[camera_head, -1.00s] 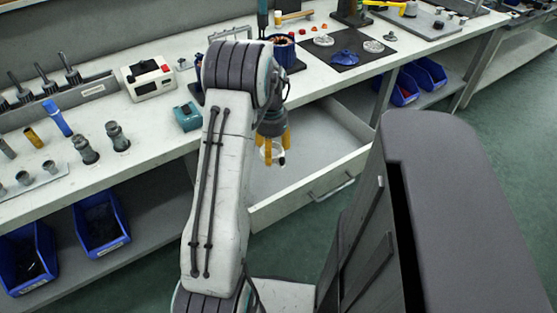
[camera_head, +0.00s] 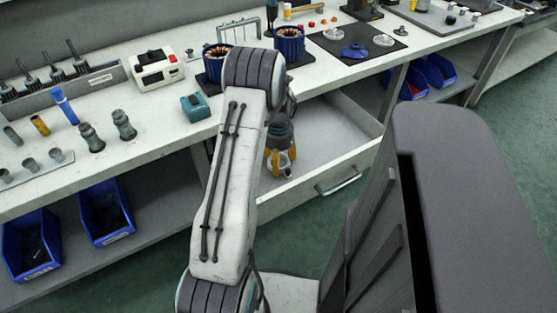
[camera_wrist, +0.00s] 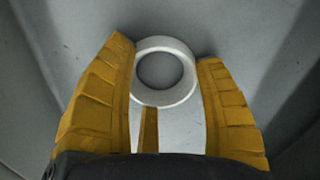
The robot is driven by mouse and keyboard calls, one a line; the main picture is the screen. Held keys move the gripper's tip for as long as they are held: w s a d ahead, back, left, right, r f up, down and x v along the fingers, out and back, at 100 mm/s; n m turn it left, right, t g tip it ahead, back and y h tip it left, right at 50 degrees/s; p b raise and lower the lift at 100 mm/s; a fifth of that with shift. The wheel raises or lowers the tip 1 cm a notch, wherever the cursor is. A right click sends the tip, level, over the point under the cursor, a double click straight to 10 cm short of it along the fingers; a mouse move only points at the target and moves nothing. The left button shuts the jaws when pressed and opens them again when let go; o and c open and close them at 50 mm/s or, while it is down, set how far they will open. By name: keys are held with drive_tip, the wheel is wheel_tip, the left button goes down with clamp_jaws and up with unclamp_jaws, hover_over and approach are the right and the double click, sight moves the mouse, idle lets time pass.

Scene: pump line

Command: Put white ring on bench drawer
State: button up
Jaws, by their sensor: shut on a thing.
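The white ring (camera_wrist: 165,99) is between the yellow fingertips of my gripper (camera_wrist: 166,75) in the wrist view. My gripper is shut on it. In the head view the gripper (camera_head: 281,162) points down inside the open bench drawer (camera_head: 325,130), and the ring (camera_head: 281,172) shows only in part at the fingertips. The drawer is pulled out from under the bench top, and its grey floor looks bare. I cannot tell whether the ring touches the drawer floor.
The drawer front with its handle (camera_head: 338,183) faces the open green floor. The bench top (camera_head: 165,125) above holds a teal box (camera_head: 195,107), a white-and-red device (camera_head: 155,65) and blue motor housings (camera_head: 289,42). Blue bins (camera_head: 105,213) sit on the lower shelf.

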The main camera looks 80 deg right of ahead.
drive_tip(key=shift+f, duration=0.2)
drive_tip(key=o, duration=1.1)
drive_tip(key=shift+r, duration=0.1)
drive_tip(key=shift+c, duration=0.2)
drive_tip(key=shift+r, duration=0.1)
wheel_tip(320, 180, up, 12)
drive_tip(key=p, duration=0.1)
